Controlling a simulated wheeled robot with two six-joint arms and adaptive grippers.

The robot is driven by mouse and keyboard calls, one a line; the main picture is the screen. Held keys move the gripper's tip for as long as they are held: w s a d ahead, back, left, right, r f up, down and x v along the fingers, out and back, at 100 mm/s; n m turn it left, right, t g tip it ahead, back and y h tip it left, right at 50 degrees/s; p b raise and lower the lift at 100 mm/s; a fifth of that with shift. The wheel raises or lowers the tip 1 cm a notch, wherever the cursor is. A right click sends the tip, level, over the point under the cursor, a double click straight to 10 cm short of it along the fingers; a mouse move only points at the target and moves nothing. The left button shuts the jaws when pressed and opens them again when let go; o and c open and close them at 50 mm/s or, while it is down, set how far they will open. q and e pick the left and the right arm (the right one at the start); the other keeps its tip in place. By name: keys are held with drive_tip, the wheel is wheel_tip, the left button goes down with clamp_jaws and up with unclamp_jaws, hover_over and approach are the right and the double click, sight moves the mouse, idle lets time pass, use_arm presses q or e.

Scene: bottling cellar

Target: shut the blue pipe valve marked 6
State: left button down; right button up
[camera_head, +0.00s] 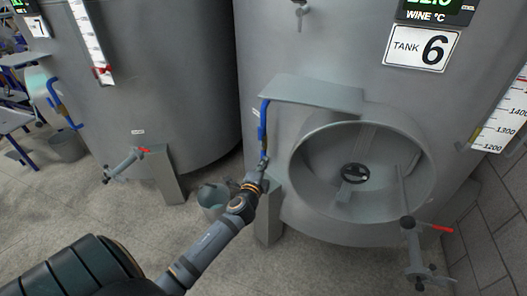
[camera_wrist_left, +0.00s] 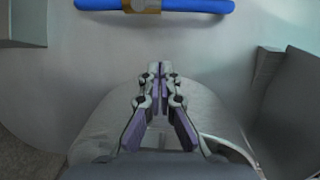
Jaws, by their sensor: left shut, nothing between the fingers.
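The blue pipe (camera_head: 263,122) runs down the front of the tank marked 6, left of the round manway. In the left wrist view the blue pipe (camera_wrist_left: 190,5) crosses the top edge, with a brass-coloured valve body (camera_wrist_left: 142,5) on it. The valve's lever cannot be made out in either view. My left gripper (camera_head: 263,163) is at the lower end of the visible pipe. In the wrist view its fingers (camera_wrist_left: 158,80) are shut and empty, below the pipe in the picture and apart from it. My right gripper is not in view.
A grey shelf (camera_head: 310,94) juts out above the manway (camera_head: 300,165), right of the pipe. A bucket (camera_head: 212,212) stands on the floor behind my left arm. A tap with a red lever (camera_head: 412,240) sticks out at right. The neighbouring tank (camera_head: 160,80) has its own blue pipe (camera_head: 54,92).

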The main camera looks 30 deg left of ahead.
sight(261, 137)
use_arm(q)
wheel_tip(261, 137, up, 3)
drive_tip(key=shift+w+d+f+m+t, duration=0.15)
drive_tip(key=shift+m+t, duration=0.15)
drive_tip(key=shift+t, duration=0.2)
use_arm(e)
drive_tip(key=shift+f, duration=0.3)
use_arm(q)
drive_tip(key=shift+w+a+p, duration=0.1)
drive_tip(key=shift+w+a, duration=1.05)
drive_tip(key=shift+w, duration=0.4)
drive_tip(key=shift+w+a+p, duration=0.15)
drive_tip(key=shift+w+a, duration=0.95)
drive_tip(key=shift+w, duration=0.5)
drive_tip(key=shift+w+a+p, duration=0.1)
drive_tip(key=shift+w+a, duration=1.05)
drive_tip(key=shift+w, duration=0.4)
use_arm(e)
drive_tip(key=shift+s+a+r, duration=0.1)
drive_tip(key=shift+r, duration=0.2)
